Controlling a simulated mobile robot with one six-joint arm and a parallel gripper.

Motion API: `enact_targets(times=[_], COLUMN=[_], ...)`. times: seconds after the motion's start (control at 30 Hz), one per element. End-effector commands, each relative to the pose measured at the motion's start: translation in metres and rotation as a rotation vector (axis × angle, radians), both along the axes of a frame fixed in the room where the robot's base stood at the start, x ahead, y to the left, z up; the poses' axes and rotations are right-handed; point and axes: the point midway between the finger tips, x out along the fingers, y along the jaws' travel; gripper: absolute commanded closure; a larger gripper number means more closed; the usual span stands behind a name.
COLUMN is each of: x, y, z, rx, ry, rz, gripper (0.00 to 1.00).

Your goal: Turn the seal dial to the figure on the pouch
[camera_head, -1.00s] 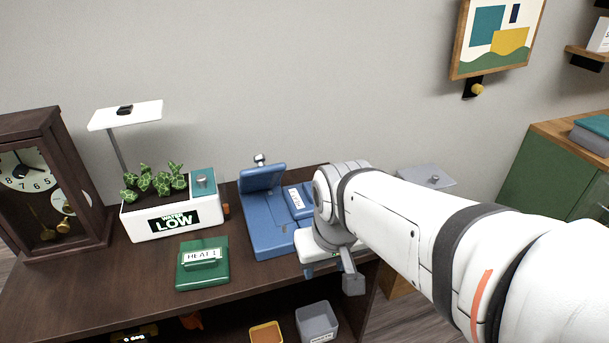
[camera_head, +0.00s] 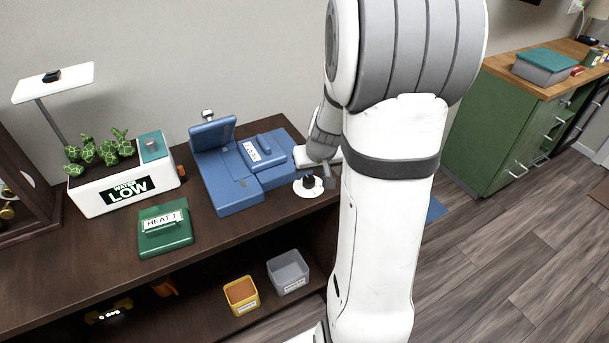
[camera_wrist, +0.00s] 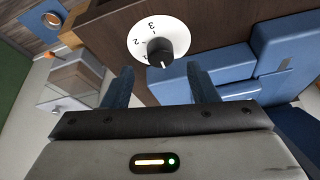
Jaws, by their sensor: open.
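The seal dial (camera_wrist: 178,31) is a white disc with a black knob (camera_wrist: 160,52) at its middle. The wrist view shows the figures 3 and 2 and a partly hidden 1. A pale mark on the knob faces my gripper, near the 1. The dial also shows in the head view (camera_head: 303,192), right of the blue sealer (camera_head: 232,196). My gripper (camera_wrist: 160,82) is open and empty, its two dark fingers pointing toward the knob, apart from it.
A white planter (camera_head: 95,203) marked WATER LOW stands left of the sealer. A yellow bin (camera_head: 241,305) and a grey bin (camera_head: 287,289) sit on the lower shelf. A green cabinet (camera_head: 460,120) stands at the right, with open floor before it.

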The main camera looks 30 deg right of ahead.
Motion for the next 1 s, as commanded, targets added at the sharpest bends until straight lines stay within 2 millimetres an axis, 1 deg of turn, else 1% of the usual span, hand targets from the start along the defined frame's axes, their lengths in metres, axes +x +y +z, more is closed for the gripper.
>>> enact_targets(times=[0.03,0.23,0.4,0.63,0.67,1.0], x=[0.003,0.014,0.017,0.017,0.017,0.017], y=[0.0,-0.001,-0.002,-0.002,-0.002,-0.002], z=[-0.011,-0.035,-0.042,-0.042,-0.042,-0.042], rx=[0.002,0.001,-0.001,-0.001,-0.001,0.0], ry=[0.003,0.002,0.0,0.0,0.0,0.0], rz=[0.0,-0.001,-0.001,-0.001,-0.001,-0.002], gripper=[0.47,0.47,0.47,0.47,0.48,0.76])
